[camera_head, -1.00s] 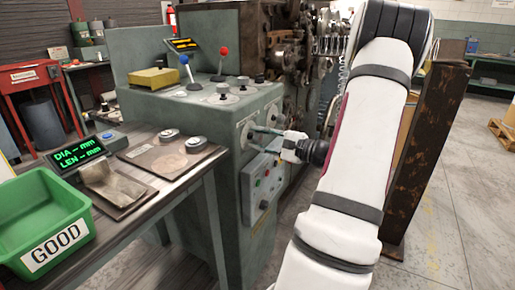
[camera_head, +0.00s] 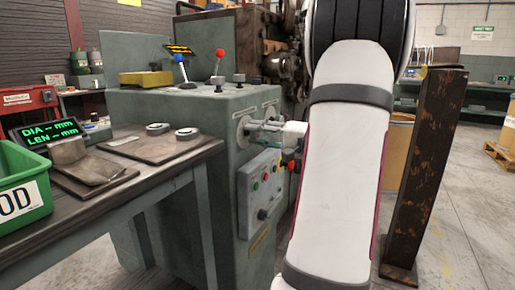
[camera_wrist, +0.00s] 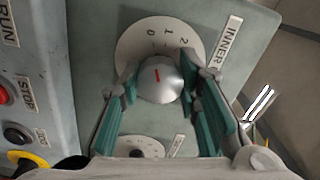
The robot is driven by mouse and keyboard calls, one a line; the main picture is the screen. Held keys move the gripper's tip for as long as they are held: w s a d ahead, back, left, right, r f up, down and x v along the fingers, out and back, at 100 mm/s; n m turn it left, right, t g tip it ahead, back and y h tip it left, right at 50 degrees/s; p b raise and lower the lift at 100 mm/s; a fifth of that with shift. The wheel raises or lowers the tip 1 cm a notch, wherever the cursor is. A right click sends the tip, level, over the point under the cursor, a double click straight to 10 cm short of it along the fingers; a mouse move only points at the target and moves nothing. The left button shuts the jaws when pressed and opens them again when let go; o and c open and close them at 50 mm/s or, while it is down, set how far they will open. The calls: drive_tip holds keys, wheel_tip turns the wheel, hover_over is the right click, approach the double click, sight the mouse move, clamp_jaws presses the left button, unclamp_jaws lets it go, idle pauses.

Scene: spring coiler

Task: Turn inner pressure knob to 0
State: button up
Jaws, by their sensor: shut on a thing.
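The inner pressure knob (camera_wrist: 168,88) is a round silver knob with a red line, on a pale dial marked 0, 1, 2 beside an INNER label (camera_wrist: 229,43). The red line points roughly toward the 0. In the wrist view my gripper (camera_wrist: 160,80) has its teal fingers on both sides of the knob, shut on it. In the head view my gripper (camera_head: 262,128) is at the dial plate on the right face of the green machine (camera_head: 195,125). The knob itself is mostly hidden there by the fingers.
A second dial (camera_wrist: 139,148) lies just below the knob in the wrist view. RUN and STOP buttons stand on a panel at left, including a red button (camera_wrist: 3,95). A bench (camera_head: 150,185) with a green bin (camera_head: 22,210) is at left; a rusty post (camera_head: 425,170) stands right.

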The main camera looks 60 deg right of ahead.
drive_tip(key=shift+o, duration=0.2)
drive_tip(key=shift+n+b, duration=0.6)
drive_tip(key=shift+b, duration=0.3)
drive_tip(key=shift+c, duration=0.2)
drive_tip(key=o, duration=1.2)
drive_tip(key=s, duration=0.8)
drive_tip(key=s+d, duration=0.1)
drive_tip(key=s, duration=0.3)
